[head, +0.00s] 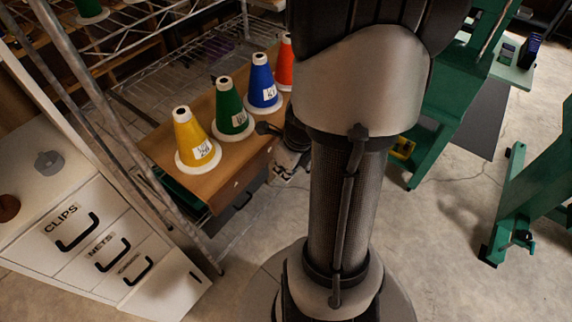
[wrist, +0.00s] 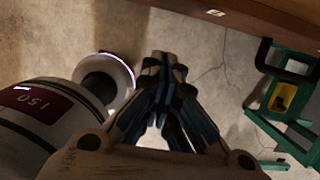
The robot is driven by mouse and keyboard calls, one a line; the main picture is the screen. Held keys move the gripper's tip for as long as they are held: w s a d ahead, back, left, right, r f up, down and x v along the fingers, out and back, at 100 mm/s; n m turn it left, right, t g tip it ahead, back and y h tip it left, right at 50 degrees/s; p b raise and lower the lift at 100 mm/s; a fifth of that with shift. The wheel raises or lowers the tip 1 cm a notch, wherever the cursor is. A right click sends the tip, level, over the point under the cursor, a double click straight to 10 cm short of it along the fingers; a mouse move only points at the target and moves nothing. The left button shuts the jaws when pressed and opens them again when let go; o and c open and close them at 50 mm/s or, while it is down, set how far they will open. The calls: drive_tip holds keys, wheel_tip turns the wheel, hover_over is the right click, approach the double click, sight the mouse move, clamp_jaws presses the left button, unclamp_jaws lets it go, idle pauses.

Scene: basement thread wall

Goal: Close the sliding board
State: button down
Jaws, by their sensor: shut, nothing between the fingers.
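The sliding board (head: 165,147) is a brown wooden slab that sticks out from the wire rack, with a row of thread cones standing on it. Its front edge also shows along the top of the wrist view (wrist: 262,18), with a small white label. My gripper (wrist: 165,68) is shut and empty, with its fingertips apart from the board edge in that picture. In the head view my gripper (head: 286,170) is partly hidden behind my arm, close to the board's right front corner. Whether it touches the board there I cannot tell.
Yellow (head: 194,138), green (head: 230,108), blue (head: 262,82) and red (head: 285,62) cones stand on the board. A white drawer cabinet (head: 90,235) is at the left, beside a metal rack post (head: 110,125). Green machine frames (head: 440,110) stand right. Concrete floor lies open between.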

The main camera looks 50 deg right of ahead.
drive_tip(key=w, duration=0.4)
drive_tip(key=shift+a+r, duration=0.15)
